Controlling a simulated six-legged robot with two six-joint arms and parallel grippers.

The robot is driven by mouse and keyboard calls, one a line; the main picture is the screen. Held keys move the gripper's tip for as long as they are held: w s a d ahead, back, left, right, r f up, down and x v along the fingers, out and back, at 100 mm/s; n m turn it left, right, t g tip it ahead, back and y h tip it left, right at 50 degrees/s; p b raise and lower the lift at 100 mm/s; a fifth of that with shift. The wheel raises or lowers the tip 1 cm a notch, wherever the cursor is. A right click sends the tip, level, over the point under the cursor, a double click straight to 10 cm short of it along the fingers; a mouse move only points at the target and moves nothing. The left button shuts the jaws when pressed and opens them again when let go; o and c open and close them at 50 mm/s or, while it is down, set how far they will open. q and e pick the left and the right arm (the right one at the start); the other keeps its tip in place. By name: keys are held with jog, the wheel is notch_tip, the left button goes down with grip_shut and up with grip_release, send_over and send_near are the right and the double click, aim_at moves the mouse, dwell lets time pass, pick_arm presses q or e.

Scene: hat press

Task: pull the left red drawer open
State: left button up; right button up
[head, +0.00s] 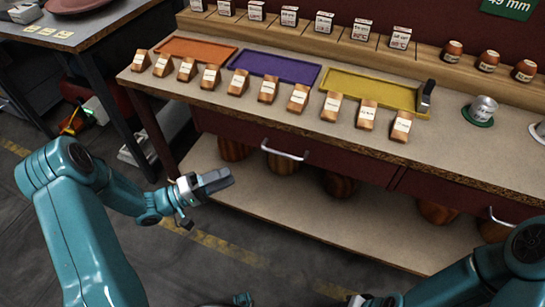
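The left red drawer (340,163) is a dark red front under the bench top, with a silver bar handle (286,154). It looks shut, flush under the bench edge. My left gripper (218,181) is in front of the bench, left of the handle and a little lower in the picture, apart from it. Its dark grey fingers point right and overlap in this view, so whether they are parted is unclear. Nothing shows in them. My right arm comes in at the bottom right; its gripper is cut off by the bottom edge, fingers not clear.
The bench top (190,90) holds orange (197,50), purple (275,67) and yellow (375,92) trays and several wooden blocks. A second red drawer (465,198) is at the right. Round wooden forms (338,185) stand on the lower shelf (290,215). The floor before the bench is clear.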

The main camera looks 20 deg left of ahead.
pick_arm(q)
jog(key=x, duration=1.5)
jog(key=shift+b, duration=0.35)
jog(key=shift+f, duration=0.15)
grip_shut()
